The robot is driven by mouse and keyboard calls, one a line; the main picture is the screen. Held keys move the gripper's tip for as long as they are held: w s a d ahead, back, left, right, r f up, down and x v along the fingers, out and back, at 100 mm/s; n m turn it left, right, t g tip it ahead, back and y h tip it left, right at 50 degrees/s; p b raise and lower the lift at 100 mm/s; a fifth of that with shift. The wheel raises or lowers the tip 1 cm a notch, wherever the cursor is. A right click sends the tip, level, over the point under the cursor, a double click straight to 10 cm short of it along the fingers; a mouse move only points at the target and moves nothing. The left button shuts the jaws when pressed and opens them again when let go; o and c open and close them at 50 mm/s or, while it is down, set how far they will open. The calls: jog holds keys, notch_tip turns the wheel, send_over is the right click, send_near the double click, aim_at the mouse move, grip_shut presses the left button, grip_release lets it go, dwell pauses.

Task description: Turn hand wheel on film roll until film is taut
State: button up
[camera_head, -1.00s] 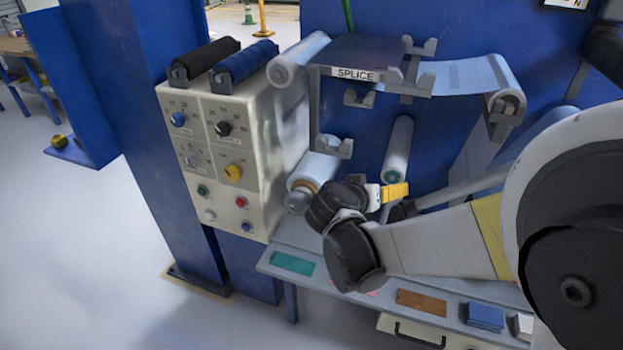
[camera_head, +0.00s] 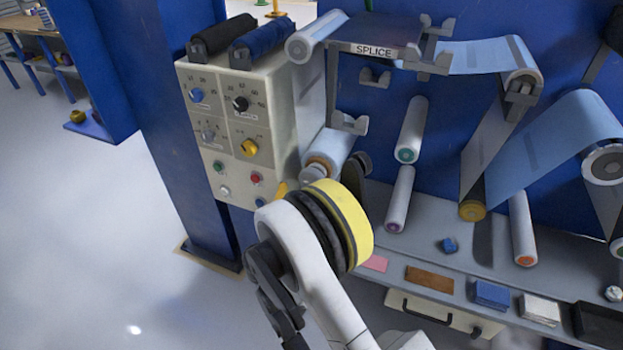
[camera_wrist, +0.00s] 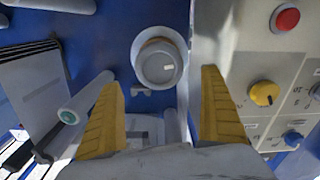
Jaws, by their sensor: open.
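The film roll (camera_head: 336,147) sits low beside the control box in the head view, with its grey hand wheel (camera_head: 313,173) at the near end. In the wrist view the round grey hand wheel (camera_wrist: 160,64) faces me, with a small white mark on its face. My gripper (camera_wrist: 160,82) is open and empty, its two yellow fingers apart on either side of the wheel in the picture. I cannot tell how far the fingertips are from it. In the head view my wrist hides most of the gripper.
The control box (camera_head: 285,110) with knobs and buttons stands close left of the roll; its yellow knob (camera_wrist: 264,93) is right of my fingers in the wrist view. The splice table (camera_head: 385,30) is above. A shelf (camera_head: 385,285) with small blocks lies below; other rollers are right.

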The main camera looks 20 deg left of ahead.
aim_at(310, 181)
jog(key=w, duration=0.2)
jog(key=w+b, duration=0.1)
jog(key=w, duration=0.2)
jog(key=shift+w+d+f, duration=0.1)
jog(key=shift+w+d, duration=0.15)
jog(key=shift+w, duration=0.1)
jog(key=c, duration=1.2)
